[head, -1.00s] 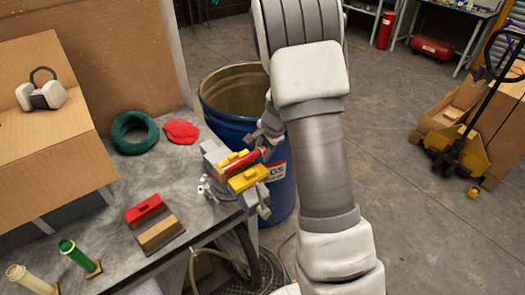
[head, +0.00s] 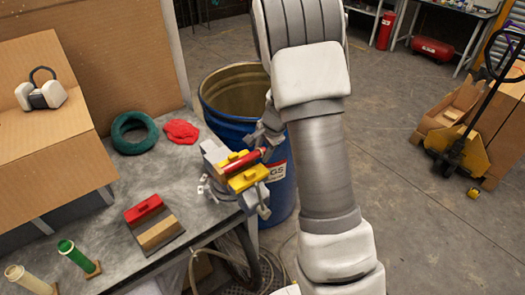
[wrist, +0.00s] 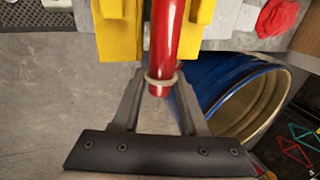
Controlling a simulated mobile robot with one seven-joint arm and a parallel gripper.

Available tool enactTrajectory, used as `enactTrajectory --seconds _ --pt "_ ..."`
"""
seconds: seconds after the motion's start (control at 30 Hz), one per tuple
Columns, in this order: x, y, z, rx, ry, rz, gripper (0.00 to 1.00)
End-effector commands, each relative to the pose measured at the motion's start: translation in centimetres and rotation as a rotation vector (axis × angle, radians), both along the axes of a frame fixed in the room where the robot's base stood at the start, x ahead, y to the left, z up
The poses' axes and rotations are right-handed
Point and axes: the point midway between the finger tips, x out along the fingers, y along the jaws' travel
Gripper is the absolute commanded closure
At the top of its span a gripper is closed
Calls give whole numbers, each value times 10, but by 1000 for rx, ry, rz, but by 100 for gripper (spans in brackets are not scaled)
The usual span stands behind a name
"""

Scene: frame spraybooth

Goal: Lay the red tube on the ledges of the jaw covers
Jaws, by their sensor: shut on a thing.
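The red tube (head: 246,161) lies lengthwise between the two yellow jaw covers on the vise at the bench corner. One cover (head: 232,157) is on its far side and the other (head: 248,179) on its near side. In the wrist view the tube (wrist: 165,45) runs between the left cover (wrist: 117,35) and the right cover (wrist: 192,40). My gripper (wrist: 160,86) is shut on the tube's near end, by a pale ring around it. My gripper (head: 264,146) is partly hidden in the head view. Whether the tube touches the ledges cannot be told.
A blue drum (head: 232,100) stands right behind the vise. A cardboard box (head: 50,130) stands at left.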

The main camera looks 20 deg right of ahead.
Motion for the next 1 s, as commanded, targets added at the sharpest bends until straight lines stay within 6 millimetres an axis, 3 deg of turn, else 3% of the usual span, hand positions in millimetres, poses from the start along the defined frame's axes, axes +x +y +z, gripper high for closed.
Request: enactTrajectory --seconds 1.0 --pt "0 0 -27 0 -1 0 100"
